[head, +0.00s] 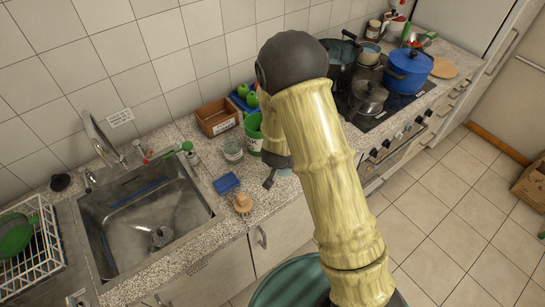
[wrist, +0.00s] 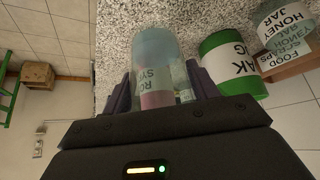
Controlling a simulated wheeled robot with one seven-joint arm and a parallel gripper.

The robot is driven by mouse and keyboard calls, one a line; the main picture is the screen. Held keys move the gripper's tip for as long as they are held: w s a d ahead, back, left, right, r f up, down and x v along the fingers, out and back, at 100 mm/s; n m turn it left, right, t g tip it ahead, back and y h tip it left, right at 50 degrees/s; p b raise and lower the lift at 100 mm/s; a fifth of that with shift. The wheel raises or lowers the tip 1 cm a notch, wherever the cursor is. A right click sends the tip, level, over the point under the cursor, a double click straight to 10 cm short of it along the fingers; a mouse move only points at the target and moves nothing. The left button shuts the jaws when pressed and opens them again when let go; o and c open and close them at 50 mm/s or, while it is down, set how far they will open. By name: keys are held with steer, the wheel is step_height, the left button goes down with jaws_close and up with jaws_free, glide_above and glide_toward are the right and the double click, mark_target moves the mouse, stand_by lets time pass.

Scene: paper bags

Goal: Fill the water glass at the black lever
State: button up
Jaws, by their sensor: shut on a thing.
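My gripper (wrist: 160,95) is shut on a translucent bluish vessel (wrist: 155,50) with a white label starting "RO" and "SY" and a pinkish part near the fingers. I cannot tell whether this is the water glass. In the head view my gripper (head: 270,182) is mostly hidden behind my arm, above the counter right of the sink. The sink (head: 205,205) has a chrome faucet (head: 100,138) behind it. A red-handled fitting (head: 146,157) and a green-handled one (head: 187,147) stand along its back edge. I cannot make out a black lever for certain.
A clear jar (head: 232,151) and a green-and-white container (head: 252,132) stand near my gripper; the wrist view shows the container (wrist: 228,60) close by. A blue sponge (head: 227,183) and a wooden-topped item (head: 242,203) lie by the sink. Pots stand on the hob (head: 375,118).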

steer(key=d+f+n, duration=0.1)
steer(key=d, duration=0.1)
steer(key=d+f+n+y, duration=0.1)
steer(key=d+f, duration=0.1)
steer(key=d, duration=0.1)
steer(key=d+f+b, duration=0.1)
steer(key=d+f, duration=0.1)
steer(key=d, duration=0.1)
steer(key=shift+d+n+y, duration=0.15)
steer(key=shift+n+y, duration=0.15)
steer(key=shift+n, duration=0.1)
steer(key=shift+w+d+r+n, duration=0.1)
steer(key=shift+w+d+n, duration=0.05)
steer(key=shift+d+n, duration=0.2)
